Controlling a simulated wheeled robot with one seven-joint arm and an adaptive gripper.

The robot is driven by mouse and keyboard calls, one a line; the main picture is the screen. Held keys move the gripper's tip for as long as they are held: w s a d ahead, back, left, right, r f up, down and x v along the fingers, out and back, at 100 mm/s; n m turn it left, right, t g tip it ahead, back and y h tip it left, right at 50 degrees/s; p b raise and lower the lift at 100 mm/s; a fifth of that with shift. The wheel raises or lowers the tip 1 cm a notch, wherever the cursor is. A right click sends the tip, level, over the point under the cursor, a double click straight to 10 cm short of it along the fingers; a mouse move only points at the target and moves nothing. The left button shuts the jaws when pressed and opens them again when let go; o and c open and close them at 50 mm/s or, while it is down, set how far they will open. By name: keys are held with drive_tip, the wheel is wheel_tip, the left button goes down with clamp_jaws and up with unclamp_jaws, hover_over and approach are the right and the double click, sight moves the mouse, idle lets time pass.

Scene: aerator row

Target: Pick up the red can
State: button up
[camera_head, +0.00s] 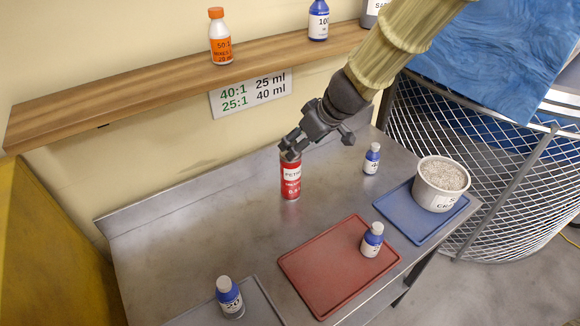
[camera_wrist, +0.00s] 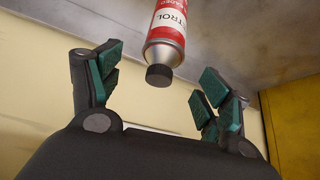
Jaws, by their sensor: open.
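The red can (camera_head: 291,180) stands upright on the metal bench below the shelf, with a white label. My gripper (camera_head: 290,148) is at the can's top in the head view, its fingers partly hiding the cap. In the wrist view, the can (camera_wrist: 168,30) shows its red and white body and dark cap, and the cap points towards my gripper (camera_wrist: 155,85). The cap lies between the directions of the two open green-padded fingers, which are apart from it with nothing held.
A red tray (camera_head: 310,270) with a blue bottle (camera_head: 372,240) lies in front. A blue tray (camera_head: 408,222) holds a white tub (camera_head: 441,190). Blue bottles (camera_head: 371,158) (camera_head: 229,298) stand behind and at front left. The wooden shelf (camera_head: 130,95) overhangs the back. Bench left of the can is clear.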

sight(291, 171)
drive_tip(key=x, duration=0.4)
drive_tip(key=shift+w+d+f+p, duration=0.1)
drive_tip(key=shift+w+f+p, duration=0.1)
drive_tip(key=shift+f+p, duration=0.1)
drive_tip(key=shift+s+a+f+p, duration=0.3)
drive_tip(key=shift+s+f, duration=0.15)
drive_tip(key=shift+s, duration=0.15)
drive_tip(key=x, duration=0.2)
drive_tip(key=shift+w+f, duration=0.25)
drive_tip(key=shift+w, duration=0.05)
drive_tip(key=shift+w+a+f, duration=0.1)
drive_tip(key=shift+w+f, duration=0.05)
drive_tip(key=shift+w, duration=0.05)
drive_tip(key=c, duration=1.5)
